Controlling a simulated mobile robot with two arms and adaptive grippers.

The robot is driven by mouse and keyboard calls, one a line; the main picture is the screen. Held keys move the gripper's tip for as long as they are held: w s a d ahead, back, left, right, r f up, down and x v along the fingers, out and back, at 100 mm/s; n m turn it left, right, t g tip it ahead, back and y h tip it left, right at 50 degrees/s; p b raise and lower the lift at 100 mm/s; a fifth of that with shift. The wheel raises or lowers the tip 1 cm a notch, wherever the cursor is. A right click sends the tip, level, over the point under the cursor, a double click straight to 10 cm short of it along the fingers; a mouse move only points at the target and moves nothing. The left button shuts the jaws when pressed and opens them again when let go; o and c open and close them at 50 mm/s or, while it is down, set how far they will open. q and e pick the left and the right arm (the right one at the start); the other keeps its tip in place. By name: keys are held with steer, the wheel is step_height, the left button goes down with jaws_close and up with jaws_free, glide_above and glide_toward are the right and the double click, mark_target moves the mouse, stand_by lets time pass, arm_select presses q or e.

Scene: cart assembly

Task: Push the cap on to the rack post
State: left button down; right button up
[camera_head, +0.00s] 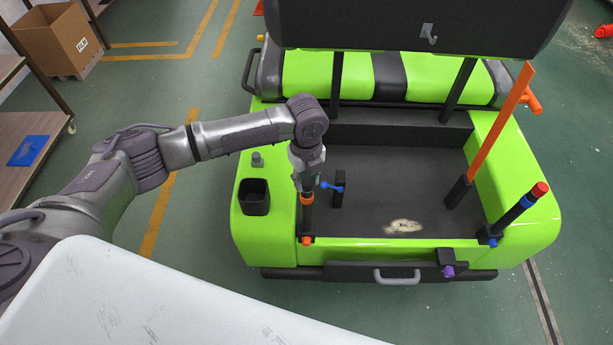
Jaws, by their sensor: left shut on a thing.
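My left gripper (307,186) points down over the near-left rack post (307,220) of the green cart. It is shut on an orange cap (306,199), which shows as a ring just under the fingers, in line with the top of the black post. The fingers hide most of the cap, and I cannot tell how far it sits on the post. The post stands upright, with an orange piece (306,240) at its foot. Another black post (514,214) at the right leans outward and has a red cap (539,189) on top. My right gripper is not in view.
The green cart (268,235) has a dark bed with a short black post and blue knob (333,187) close right of the gripper. A black cup (254,196) stands to the left. An orange bar (501,120) rises at the right. The middle bed is mostly clear.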

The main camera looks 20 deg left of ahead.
arm_select(q)
steer(key=shift+f, duration=0.15)
steer(key=c, duration=0.7)
jaws_free()
step_height(320, 180, up, 12)
